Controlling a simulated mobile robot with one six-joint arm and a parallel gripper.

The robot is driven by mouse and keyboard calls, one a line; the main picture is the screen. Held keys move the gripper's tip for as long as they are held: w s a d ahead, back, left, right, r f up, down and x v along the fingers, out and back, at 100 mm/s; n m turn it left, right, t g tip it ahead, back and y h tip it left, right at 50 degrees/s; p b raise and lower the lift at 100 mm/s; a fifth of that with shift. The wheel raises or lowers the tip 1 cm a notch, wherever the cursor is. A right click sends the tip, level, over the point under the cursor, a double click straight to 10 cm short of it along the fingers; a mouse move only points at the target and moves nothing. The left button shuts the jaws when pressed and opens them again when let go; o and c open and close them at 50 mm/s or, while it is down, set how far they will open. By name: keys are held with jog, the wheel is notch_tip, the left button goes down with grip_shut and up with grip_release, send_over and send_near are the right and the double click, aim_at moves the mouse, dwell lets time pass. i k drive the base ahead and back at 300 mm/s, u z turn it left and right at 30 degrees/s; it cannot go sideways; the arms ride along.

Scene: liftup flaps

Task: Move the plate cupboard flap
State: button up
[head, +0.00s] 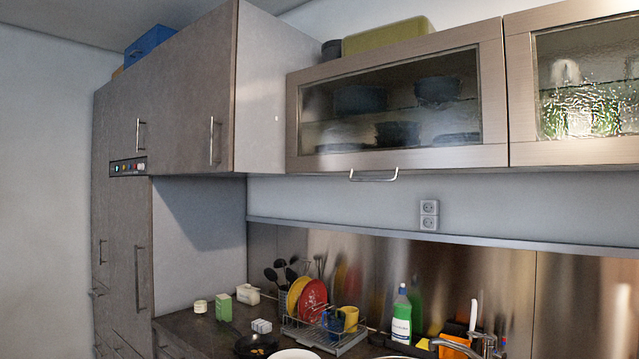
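A wall cupboard flap (395,160) with a brown wood-like frame and a glass pane hangs at the upper middle of the head view. It looks shut, its front lying in line with the flap to its right. A metal bar handle (374,178) sits at its lower edge. Through the glass I see dark pots (437,91) and flat dark shapes that may be plates (455,139), on two levels. My gripper is not in view.
A second glass flap (580,153) with glassware behind it adjoins on the right. Tall cabinets (190,100) stand on the left. Below are a dish rack (325,335) with plates and cups, a bottle (402,320) and a tap (485,345). The space just below the flap is clear.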

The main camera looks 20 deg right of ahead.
aim_at(438, 100)
jog(key=z, duration=0.5)
jog(key=i, duration=0.85)
jog(key=z, duration=0.3)
jog(key=k, duration=0.85)
jog(key=z, duration=0.15)
jog(key=i, duration=0.85)
